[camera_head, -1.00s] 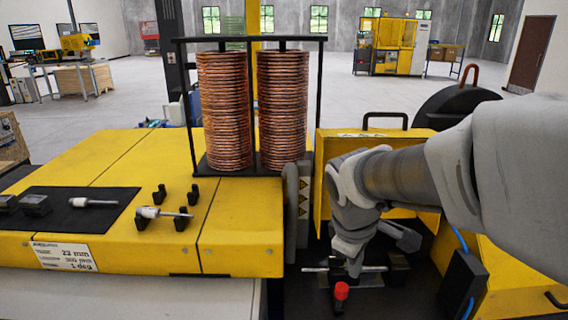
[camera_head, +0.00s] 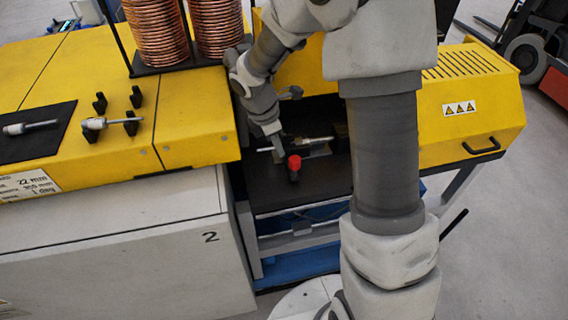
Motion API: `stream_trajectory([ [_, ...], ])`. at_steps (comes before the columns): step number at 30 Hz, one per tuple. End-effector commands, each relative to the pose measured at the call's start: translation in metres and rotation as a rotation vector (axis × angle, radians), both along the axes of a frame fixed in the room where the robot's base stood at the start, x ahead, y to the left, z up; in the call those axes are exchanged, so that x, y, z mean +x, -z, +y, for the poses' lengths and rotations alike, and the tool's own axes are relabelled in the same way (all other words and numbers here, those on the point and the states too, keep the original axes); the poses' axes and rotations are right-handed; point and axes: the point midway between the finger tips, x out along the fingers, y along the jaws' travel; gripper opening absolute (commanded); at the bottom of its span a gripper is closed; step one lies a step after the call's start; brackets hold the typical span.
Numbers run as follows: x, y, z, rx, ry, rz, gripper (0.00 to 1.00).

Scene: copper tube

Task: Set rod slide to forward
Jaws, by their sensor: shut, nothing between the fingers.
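The rod slide is a thin silver rod (camera_head: 318,142) lying across the dark recess of the yellow machine. A red knob (camera_head: 294,162) on a short dark stem stands just in front of the rod. My gripper (camera_head: 275,134) points down into the recess at the rod's left part, just behind and left of the red knob. It looks shut with nothing held. Its fingertips are small and partly merge with the dark parts, so I cannot tell whether they touch the rod. My arm hides some of the machine behind the recess.
Two copper coil stacks (camera_head: 155,32) stand in a black frame on the yellow bench (camera_head: 190,125) at left. Black clips (camera_head: 131,123) and a silver-tipped tool (camera_head: 98,123) sit on it. A yellow vented cover (camera_head: 470,105) is at right, with a forklift (camera_head: 530,45) beyond.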

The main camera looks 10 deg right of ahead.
Motion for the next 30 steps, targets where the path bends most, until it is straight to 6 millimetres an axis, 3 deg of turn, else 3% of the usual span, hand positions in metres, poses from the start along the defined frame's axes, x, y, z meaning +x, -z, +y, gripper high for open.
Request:
stream_trajectory([
  [19, 0.004, 0.014, 0.002, -0.002, -0.053, 0.025, 0.0],
  [30, 0.006, 0.074, -0.012, -0.002, -0.052, 0.028, 0.0],
])
